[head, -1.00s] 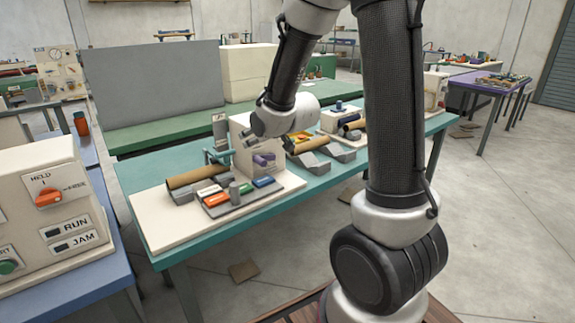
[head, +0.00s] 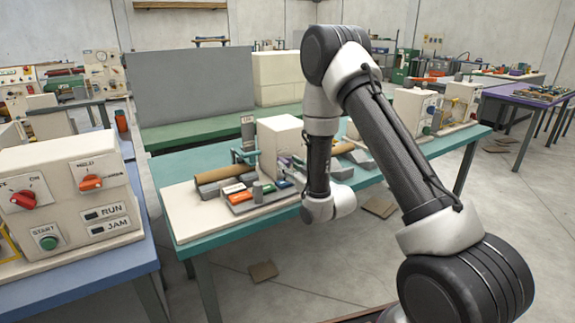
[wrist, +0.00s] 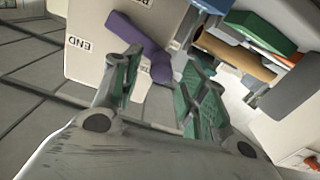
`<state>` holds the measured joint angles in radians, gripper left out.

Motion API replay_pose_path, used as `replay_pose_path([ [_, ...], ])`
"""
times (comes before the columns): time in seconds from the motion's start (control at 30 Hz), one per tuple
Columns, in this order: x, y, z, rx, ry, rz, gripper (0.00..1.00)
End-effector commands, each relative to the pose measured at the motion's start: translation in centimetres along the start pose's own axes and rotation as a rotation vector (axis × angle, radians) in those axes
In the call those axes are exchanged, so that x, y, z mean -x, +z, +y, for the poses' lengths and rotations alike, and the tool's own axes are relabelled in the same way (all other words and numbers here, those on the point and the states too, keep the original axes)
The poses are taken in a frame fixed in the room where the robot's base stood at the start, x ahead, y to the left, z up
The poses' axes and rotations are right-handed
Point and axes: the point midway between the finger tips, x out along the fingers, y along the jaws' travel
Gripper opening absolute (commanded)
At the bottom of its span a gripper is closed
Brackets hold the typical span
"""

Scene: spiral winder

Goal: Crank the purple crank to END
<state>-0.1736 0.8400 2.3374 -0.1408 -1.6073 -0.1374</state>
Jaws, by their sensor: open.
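The purple crank (wrist: 137,40) is in the wrist view, on the cream face of the winder housing (wrist: 88,22). Its bar slants down to the right and ends in a rounded purple knob. The END label (wrist: 78,43) is printed left of the crank and looks upside down. My gripper (wrist: 160,66) is open, with green pads on either side of the knob end. I cannot tell whether a pad touches it. In the head view the winder housing (head: 276,140) stands on the teal table (head: 180,162); my arm hides most of the crank and the gripper.
A cardboard roll (head: 226,173) and a block with coloured keys (head: 255,192) sit left of and in front of the housing. A blue table (head: 90,285) with a control box (head: 65,190) is at the left. Floor is open in front.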

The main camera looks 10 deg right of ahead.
Motion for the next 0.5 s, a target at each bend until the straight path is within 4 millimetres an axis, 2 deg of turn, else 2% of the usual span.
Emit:
replay_pose_path([
  [0.1,-1.9,0.0,0.0,0.000,0.000,0.002,0.43],
  [0.2,-2.8,0.0,0.0,-0.001,0.000,0.001,0.43],
  [0.5,-3.4,0.0,0.0,-0.001,0.000,-0.001,0.43],
])
